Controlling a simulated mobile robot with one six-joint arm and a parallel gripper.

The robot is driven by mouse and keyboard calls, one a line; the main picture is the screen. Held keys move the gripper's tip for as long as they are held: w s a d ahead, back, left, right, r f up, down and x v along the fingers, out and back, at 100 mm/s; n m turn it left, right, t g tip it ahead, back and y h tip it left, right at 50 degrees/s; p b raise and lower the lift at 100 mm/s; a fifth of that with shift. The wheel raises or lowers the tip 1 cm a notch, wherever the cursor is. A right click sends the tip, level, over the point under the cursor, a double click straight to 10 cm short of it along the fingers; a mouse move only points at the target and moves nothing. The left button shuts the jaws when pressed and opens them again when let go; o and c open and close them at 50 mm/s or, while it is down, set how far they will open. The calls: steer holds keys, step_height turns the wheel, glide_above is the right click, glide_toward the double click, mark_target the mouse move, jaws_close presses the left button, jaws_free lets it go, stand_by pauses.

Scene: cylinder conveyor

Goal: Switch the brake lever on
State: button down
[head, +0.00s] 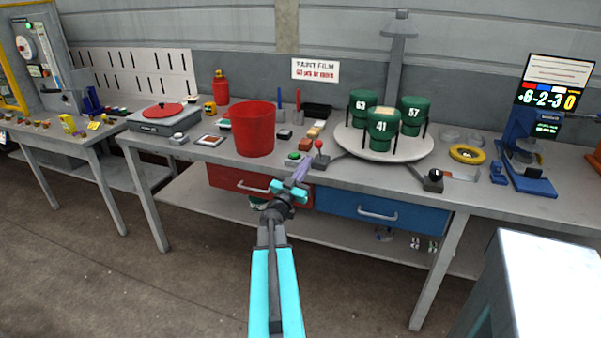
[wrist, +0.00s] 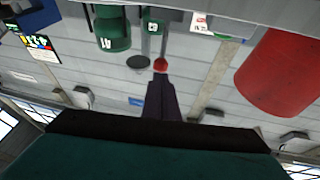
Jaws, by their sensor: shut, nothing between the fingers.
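A small lever with a red ball knob (head: 318,145) stands upright at the table's front edge, left of the round white turntable; its red knob also shows in the wrist view (wrist: 160,65). A second lever with a black knob (head: 435,175) sits on a dark base at the turntable's front right. No label shows which is the brake lever. My gripper (head: 303,168) is shut and empty, just left of and below the red knob. In the wrist view my fingertips (wrist: 158,80) point at the red knob and look very close; I cannot tell whether they touch.
The white turntable (head: 350,143) bears green canisters marked 63, 41 and 57. A red bucket (head: 255,128) stands left of the red-knobbed lever, with a green button (head: 293,157) between. A yellow ring (head: 467,154) lies at right. Drawers (head: 370,213) are below the tabletop.

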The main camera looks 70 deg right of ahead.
mark_target(317, 147)
steer(key=shift+p+x, duration=0.55)
steer(key=shift+x, duration=2.1)
